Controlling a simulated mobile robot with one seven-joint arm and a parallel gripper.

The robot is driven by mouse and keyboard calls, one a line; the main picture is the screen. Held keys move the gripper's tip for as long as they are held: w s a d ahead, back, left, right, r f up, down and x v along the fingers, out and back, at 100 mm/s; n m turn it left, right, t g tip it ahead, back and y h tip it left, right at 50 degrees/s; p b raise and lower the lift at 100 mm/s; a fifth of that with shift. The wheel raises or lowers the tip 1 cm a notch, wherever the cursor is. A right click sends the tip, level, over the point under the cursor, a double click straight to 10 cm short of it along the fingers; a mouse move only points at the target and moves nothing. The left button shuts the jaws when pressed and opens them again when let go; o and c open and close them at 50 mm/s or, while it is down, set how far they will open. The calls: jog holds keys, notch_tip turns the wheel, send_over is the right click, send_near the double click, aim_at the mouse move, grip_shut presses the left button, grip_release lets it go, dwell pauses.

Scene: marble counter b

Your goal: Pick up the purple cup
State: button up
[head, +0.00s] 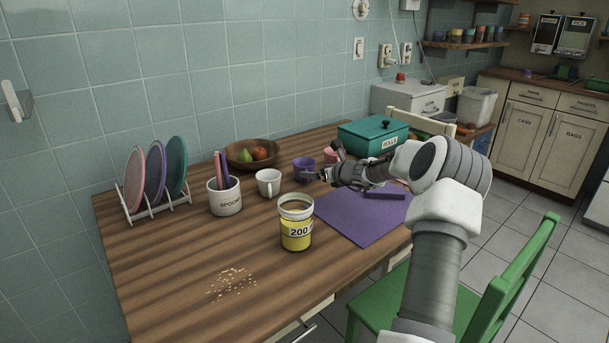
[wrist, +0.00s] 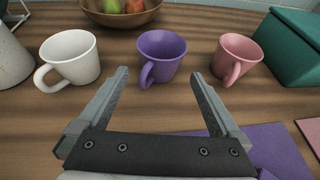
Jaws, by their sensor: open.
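The purple cup (wrist: 160,57) stands upright on the wooden table in the wrist view, between a white mug (wrist: 70,60) on the left and a pink cup (wrist: 236,57) on the right. Its handle faces my gripper and points slightly left. The purple cup (head: 304,169) also shows in the head view, just left of my gripper (head: 322,175). In the wrist view my gripper (wrist: 162,82) is open and empty, its two fingers pointing towards the purple cup with the cup beyond the tips. The pink cup is partly hidden by my arm in the head view.
A fruit bowl (wrist: 120,14) stands behind the cups. A teal box (head: 373,136) is at the right back. A purple mat (head: 350,217) lies under my arm. A yellow-labelled jar (head: 296,229), a spoon pot (head: 224,198) and a plate rack (head: 153,205) stand further left.

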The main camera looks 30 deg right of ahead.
aim_at(310, 169)
jog(key=shift+x, duration=4.25)
jog(key=c, duration=1.1)
jog(key=shift+r, duration=0.1)
jog(key=shift+c, duration=0.4)
jog(key=shift+r, duration=0.1)
